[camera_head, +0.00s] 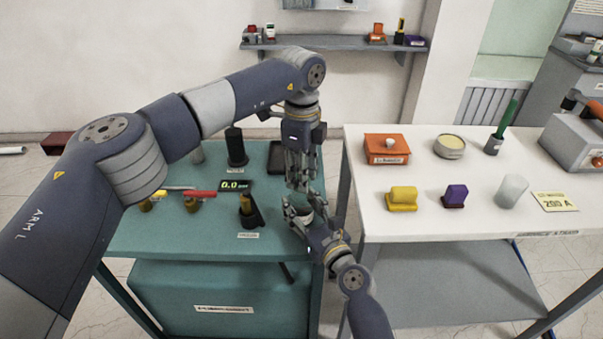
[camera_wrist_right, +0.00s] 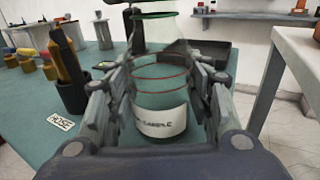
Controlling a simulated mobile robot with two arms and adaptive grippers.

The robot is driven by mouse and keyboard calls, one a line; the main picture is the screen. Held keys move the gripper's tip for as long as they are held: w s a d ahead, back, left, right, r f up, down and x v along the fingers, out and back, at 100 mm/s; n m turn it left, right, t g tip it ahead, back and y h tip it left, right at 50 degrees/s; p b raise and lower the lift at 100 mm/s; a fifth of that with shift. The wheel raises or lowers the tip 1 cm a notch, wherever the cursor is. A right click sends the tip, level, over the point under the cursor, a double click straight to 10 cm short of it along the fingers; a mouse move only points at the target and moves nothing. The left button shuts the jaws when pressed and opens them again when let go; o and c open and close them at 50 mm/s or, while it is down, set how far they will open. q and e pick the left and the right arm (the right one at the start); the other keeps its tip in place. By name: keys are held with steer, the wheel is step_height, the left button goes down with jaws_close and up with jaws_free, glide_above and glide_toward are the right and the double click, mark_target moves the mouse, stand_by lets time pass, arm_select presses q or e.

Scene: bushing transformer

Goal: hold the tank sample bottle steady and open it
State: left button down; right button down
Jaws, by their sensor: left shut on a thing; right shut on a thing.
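The tank sample bottle (camera_wrist_right: 160,85) is clear glass with red and green rings and a white label, and it stands upright in the right wrist view. My right gripper (camera_wrist_right: 160,105) is shut on its body, one finger on each side. In the head view my right gripper (camera_head: 303,212) is at the right edge of the green table, and the bottle is mostly hidden by fingers. My left gripper (camera_head: 300,185) points down from directly above and is shut at the bottle's top. Its fingers hide the cap, so I cannot tell whether it is loose.
The green table (camera_head: 150,235) holds a dark holder (camera_head: 249,212), a black cylinder (camera_head: 236,147), a small display (camera_head: 236,186) and a dark tray (camera_head: 277,157). A white table (camera_head: 400,225) with several items stands close on the right, across a narrow gap.

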arm_select(q)
steer(key=shift+r, duration=1)
steer(key=shift+r, duration=2)
arm_select(e)
steer(key=c, duration=0.7)
jaws_free()
steer(key=shift+s, duration=0.1)
steer(key=v, duration=1.2)
